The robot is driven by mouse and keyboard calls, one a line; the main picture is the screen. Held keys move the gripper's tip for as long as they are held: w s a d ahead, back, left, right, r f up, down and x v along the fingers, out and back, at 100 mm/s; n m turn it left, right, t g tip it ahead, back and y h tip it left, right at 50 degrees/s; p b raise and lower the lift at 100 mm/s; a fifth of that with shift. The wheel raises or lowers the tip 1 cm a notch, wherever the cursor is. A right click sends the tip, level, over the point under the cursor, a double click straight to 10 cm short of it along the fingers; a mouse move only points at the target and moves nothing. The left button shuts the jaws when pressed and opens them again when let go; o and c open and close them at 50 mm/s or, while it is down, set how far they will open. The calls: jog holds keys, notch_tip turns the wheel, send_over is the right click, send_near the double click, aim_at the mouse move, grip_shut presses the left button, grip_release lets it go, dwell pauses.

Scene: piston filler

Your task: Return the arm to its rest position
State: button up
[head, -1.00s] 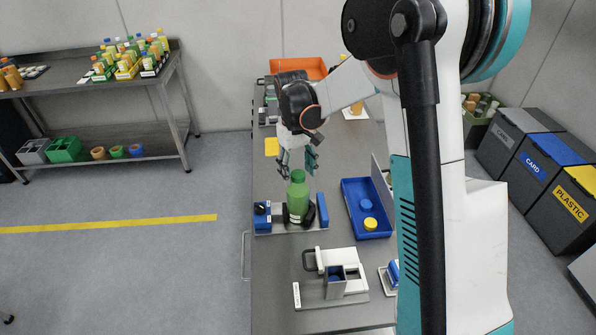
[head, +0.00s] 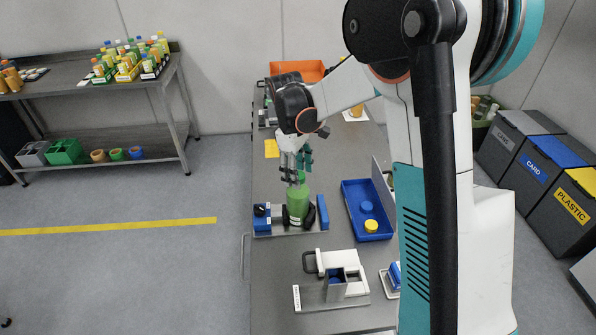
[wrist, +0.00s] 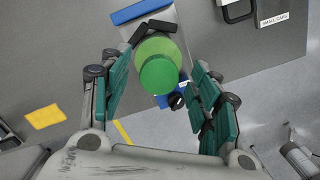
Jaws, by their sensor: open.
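My gripper (head: 297,172) is open over the bench, at the top of a green bottle (head: 299,208). The bottle stands upright in a dark holder on a grey plate (head: 262,233), between blue blocks. In the head view my fingers partly hide its green cap. In the wrist view my spread gripper (wrist: 163,98) has the round green cap (wrist: 158,76) between its two fingers, with gaps visible on both sides. My arm reaches out from the right side of the head view, bent down at the wrist.
A blue tray (head: 349,190) with a blue cap (head: 367,207) and a yellow cap (head: 371,226) stands right of the bottle. A white and grey fixture (head: 350,257) is nearer. An orange bin (head: 290,69) is at the back. The floor left of the bench is clear.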

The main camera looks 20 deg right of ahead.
jog(key=c, duration=1.2)
grip_shut()
jog(key=m, duration=0.6)
jog(key=shift+m+y+b, duration=0.4)
jog(key=m, duration=0.4)
jog(key=shift+f, duration=0.1)
jog(key=m, duration=0.4)
jog(key=shift+y+b, duration=0.35)
jog(key=shift+y, duration=0.05)
jog(key=o, duration=1.2)
grip_release()
